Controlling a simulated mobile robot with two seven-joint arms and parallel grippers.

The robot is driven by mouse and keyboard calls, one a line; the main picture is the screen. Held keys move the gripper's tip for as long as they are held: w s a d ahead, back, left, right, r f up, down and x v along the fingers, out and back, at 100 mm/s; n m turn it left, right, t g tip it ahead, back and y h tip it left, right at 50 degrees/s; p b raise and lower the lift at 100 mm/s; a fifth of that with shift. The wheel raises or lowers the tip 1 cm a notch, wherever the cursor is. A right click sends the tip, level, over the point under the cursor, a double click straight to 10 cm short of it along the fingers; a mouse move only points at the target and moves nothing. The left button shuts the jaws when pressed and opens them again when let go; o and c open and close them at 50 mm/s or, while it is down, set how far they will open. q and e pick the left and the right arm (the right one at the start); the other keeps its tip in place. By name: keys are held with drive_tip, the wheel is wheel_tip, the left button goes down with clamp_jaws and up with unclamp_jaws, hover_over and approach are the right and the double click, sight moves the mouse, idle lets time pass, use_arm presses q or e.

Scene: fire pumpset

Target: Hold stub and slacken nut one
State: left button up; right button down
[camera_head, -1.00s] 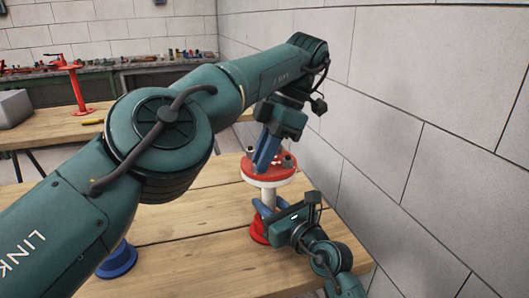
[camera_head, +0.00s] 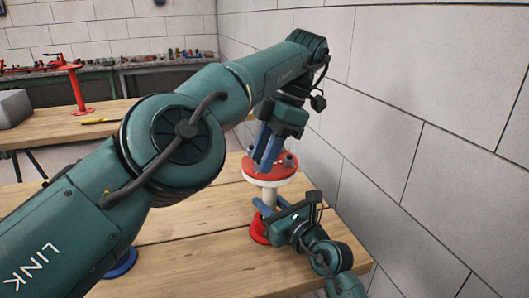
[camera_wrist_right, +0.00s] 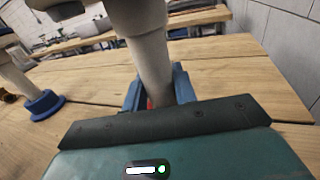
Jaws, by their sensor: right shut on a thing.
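The stub is a pale upright pipe with a red-topped flange (camera_head: 270,177) and a red foot (camera_head: 258,230) on the wooden bench. Small grey nuts (camera_head: 289,160) stand on the flange. My left gripper (camera_head: 266,167) points down at the flange's left part, its two blue fingers apart. Whether a nut sits between them is hidden. My right gripper (camera_head: 268,208) is low at the front and shut on the stub's pipe below the flange. In the right wrist view, the grey pipe (camera_wrist_right: 153,70) stands between the blue fingers (camera_wrist_right: 158,92).
A blue foot (camera_head: 122,263) of another part is mostly hidden behind my left arm; it shows in the right wrist view (camera_wrist_right: 45,104). A block wall (camera_head: 430,120) rises close on the right. Another bench (camera_head: 60,135) behind carries a red stand (camera_head: 76,88).

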use_arm(q)
drive_tip(key=shift+o, duration=0.5)
use_arm(e)
drive_tip(key=shift+f, duration=0.1)
use_arm(q)
drive_tip(key=shift+s+f+m, duration=0.1)
drive_tip(key=shift+f+m, duration=0.2)
drive_tip(key=shift+m, duration=0.1)
use_arm(e)
drive_tip(key=shift+a, duration=0.1)
